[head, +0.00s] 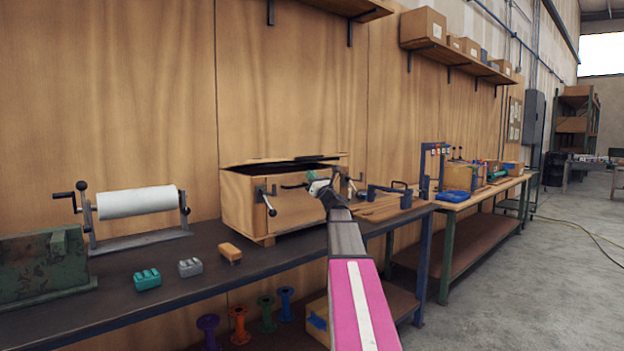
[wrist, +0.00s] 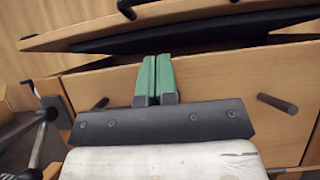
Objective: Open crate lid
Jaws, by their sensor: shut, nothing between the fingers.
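The wooden crate (head: 292,214) stands on the dark workbench. Its lid (head: 258,161) is raised a little, with a dark gap beneath it. The wrist view shows the lid (wrist: 190,17) tilted above the crate's front wall (wrist: 225,78), with dark lining under it. My gripper (head: 312,176) is at the crate's front, near the upper edge. In the wrist view its green fingers (wrist: 155,62) are together and empty, their tips just below the lid's edge. I cannot tell whether they touch the crate. A latch with a dark handle (head: 267,200) is on the crate's left front.
A white roll on a stand (head: 137,202) is left of the crate. An orange block (head: 230,252), a grey block (head: 190,267) and a teal block (head: 147,279) lie on the bench in front. A dark clamp-like tool (head: 390,194) lies to the right.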

